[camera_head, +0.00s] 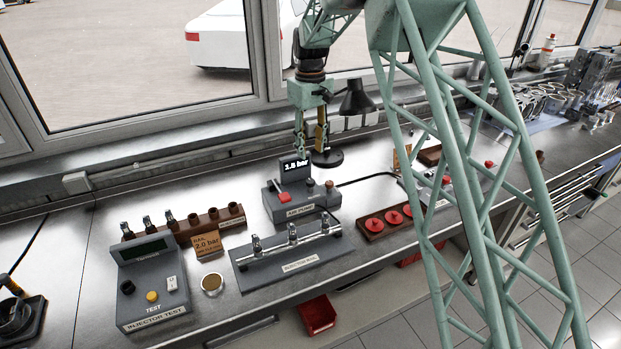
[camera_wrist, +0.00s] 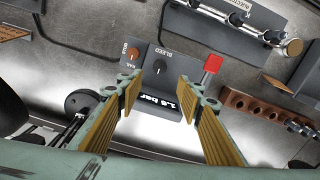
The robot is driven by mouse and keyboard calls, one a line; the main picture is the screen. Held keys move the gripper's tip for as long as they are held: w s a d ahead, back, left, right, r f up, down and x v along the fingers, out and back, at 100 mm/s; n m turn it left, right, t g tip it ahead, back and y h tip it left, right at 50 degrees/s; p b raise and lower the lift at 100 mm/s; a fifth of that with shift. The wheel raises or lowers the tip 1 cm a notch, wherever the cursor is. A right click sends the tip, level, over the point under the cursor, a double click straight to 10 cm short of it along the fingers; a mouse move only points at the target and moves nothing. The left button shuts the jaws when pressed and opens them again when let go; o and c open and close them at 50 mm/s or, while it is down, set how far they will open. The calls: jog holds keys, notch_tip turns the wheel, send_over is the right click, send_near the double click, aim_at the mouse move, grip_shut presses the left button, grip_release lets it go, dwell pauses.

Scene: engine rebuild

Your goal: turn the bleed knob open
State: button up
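The bleed knob (camera_wrist: 159,66) is a small black knob on the grey air pump box (camera_head: 300,208), beside the printed word BLEED. It also shows on the box top in the head view (camera_head: 309,184). A pale mark shows on it, but its setting is hard to read. The pump's display (camera_wrist: 162,98) reads 1.8 bar. My gripper (camera_wrist: 168,97) is open and empty, its yellow pads well apart. In the head view my gripper (camera_head: 311,153) hangs above the back of the box. The knob lies ahead of the fingertips, between their lines and untouched.
A brown rail knob (camera_wrist: 132,53) and a red lever (camera_wrist: 211,65) flank the bleed knob. An injector rail (camera_head: 290,246) stands in front of the pump. The black lamp (camera_head: 356,98) is close to my gripper. A tray of red caps (camera_head: 374,226) lies right.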

aim_at(310, 181)
notch_tip(310, 181, down, 13)
dwell(0.8)
jog(key=shift+c, duration=0.5)
jog(key=c, duration=0.8)
